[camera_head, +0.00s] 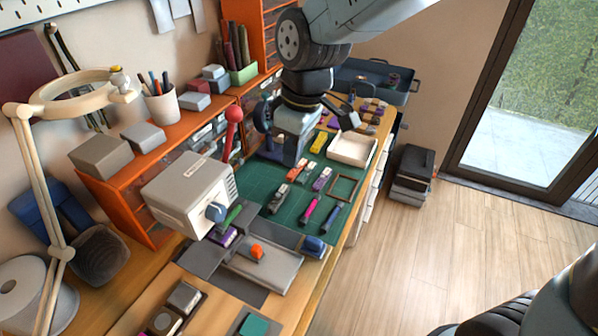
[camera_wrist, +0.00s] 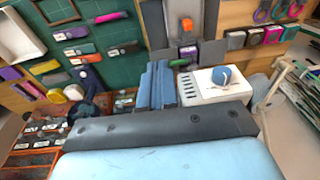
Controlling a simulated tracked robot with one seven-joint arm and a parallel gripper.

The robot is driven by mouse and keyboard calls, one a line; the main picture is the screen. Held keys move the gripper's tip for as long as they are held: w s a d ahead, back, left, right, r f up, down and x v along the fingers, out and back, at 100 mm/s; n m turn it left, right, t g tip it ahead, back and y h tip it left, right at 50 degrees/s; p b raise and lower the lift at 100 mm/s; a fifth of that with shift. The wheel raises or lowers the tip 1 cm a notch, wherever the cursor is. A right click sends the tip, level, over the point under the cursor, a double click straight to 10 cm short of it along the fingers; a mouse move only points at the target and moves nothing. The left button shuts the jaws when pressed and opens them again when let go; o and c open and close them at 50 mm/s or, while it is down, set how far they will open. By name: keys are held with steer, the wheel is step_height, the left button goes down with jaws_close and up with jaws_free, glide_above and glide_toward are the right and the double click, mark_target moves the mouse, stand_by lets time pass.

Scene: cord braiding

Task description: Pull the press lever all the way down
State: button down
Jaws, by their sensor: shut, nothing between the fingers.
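The press lever (camera_head: 228,137) is a red rod with a red ball on top. In the head view it stands nearly upright, ball end up, behind the pale box-shaped machine (camera_head: 185,190). Its lower end is hidden by that machine. My gripper (camera_head: 287,157) is low over the green mat, to the right of the lever and apart from it. In the wrist view the gripper's blue fingers (camera_wrist: 158,75) are together and empty. The pale machine with its blue knob (camera_wrist: 215,85) is just right of them there. I cannot pick out the lever in the wrist view.
The green mat (camera_head: 262,196) carries several small colored pieces. A white tray (camera_head: 352,149) lies at its right. A dark blue device (camera_head: 264,125) stands between lever and gripper. Orange shelving (camera_head: 125,190) and a beige lamp (camera_head: 42,170) are at left.

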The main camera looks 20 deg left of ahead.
steer(key=shift+w+a+r, duration=0.1)
steer(key=shift+r, duration=0.85)
steer(key=shift+w+a+r, duration=0.1)
steer(key=shift+w+r, duration=0.05)
steer(key=shift+r, duration=0.85)
steer(key=shift+w+a+r, duration=0.1)
steer(key=shift+r, duration=0.85)
